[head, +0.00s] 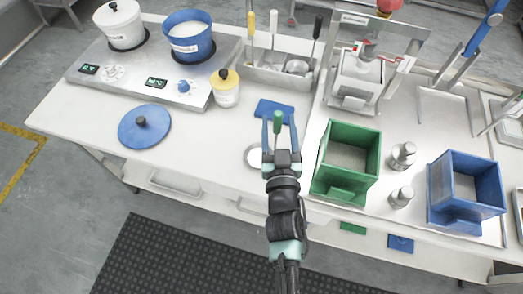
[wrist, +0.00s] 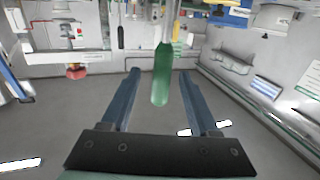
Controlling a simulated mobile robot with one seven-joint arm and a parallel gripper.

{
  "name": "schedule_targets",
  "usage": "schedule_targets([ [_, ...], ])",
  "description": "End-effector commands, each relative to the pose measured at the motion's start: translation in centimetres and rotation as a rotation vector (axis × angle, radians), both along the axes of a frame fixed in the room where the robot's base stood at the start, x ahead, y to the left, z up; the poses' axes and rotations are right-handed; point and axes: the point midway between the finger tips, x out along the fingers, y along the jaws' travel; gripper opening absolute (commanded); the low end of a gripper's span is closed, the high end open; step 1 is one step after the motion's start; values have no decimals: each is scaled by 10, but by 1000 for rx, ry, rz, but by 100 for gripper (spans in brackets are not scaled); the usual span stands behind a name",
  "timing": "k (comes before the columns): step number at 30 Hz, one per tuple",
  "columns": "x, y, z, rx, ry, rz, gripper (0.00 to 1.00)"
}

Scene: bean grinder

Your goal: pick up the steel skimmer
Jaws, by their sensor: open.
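A utensil with a green handle (head: 277,120) and a thin grey shaft stands near the front of the bench; it looks like the steel skimmer, though its working end is not clear. My gripper (head: 279,118) is open, with its blue fingers on either side of the handle. In the wrist view, the green handle (wrist: 161,85) shows between the fingertips of my gripper (wrist: 160,72), with gaps on both sides. A round pale metal disc (head: 253,157) lies just left of my gripper; I cannot tell whether it belongs to the utensil.
A blue mat (head: 268,108) lies behind the handle. A green bin (head: 369,153) stands close on the right, with a blue bin (head: 480,185) beyond. A rack (head: 262,77) holds other utensils at the back. A blue lid (head: 160,130) lies left, with clear bench between.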

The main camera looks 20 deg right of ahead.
Motion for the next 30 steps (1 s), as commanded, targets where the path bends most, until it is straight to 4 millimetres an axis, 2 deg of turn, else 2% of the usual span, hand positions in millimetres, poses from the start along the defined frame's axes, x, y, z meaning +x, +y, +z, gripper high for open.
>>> schedule_targets([
  [3,18,-4,5,1,-4,-1,61],
  [9,40,-10,4,0,-3,0,61],
  [19,45,-11,3,0,-2,0,59],
  [28,44,-11,3,0,-2,0,5],
  [29,44,-11,3,0,-2,0,0],
  [30,44,-11,3,0,-2,0,0],
])
